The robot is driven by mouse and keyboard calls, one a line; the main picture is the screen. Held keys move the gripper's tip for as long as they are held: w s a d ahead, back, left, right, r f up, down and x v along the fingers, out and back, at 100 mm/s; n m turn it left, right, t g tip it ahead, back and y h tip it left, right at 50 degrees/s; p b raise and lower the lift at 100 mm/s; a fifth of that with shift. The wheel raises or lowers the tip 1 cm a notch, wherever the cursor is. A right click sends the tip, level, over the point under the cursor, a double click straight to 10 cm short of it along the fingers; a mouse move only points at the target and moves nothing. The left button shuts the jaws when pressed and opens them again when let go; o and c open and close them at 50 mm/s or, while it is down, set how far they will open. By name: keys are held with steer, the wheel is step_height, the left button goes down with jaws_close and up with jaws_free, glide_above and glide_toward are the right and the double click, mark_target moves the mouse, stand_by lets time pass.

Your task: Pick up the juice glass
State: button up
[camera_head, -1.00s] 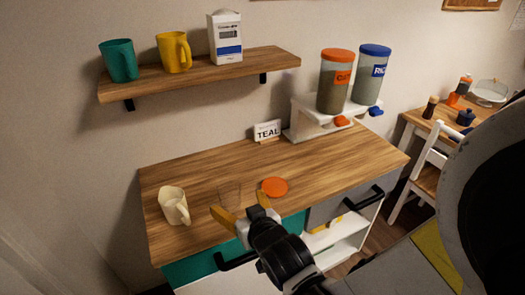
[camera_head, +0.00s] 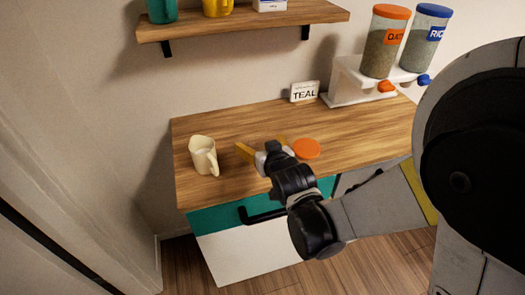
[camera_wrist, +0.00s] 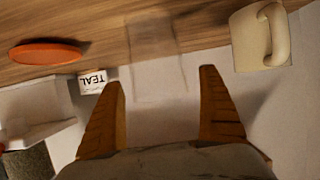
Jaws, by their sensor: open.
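The juice glass (camera_wrist: 156,55) is clear and faint in the wrist view, on the wooden counter (camera_head: 215,120). It shows ahead of my gripper (camera_wrist: 161,75), in line with the gap between its two orange fingers. My gripper (camera_head: 260,143) is open, its fingers well apart, low over the counter. The glass does not touch either finger in the wrist view, and its depth between them is hard to tell. In the head view I cannot make out the glass; it is see-through and near the fingers.
A cream mug (camera_head: 203,156) stands left of my gripper and an orange disc (camera_head: 306,148) lies close on its right. A TEAL sign (camera_head: 304,92) and a white dispenser stand (camera_head: 352,84) are at the back. A shelf (camera_head: 240,27) hangs above.

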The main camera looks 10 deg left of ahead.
steer(key=c, duration=1.5)
steer(key=shift+o, duration=0.2)
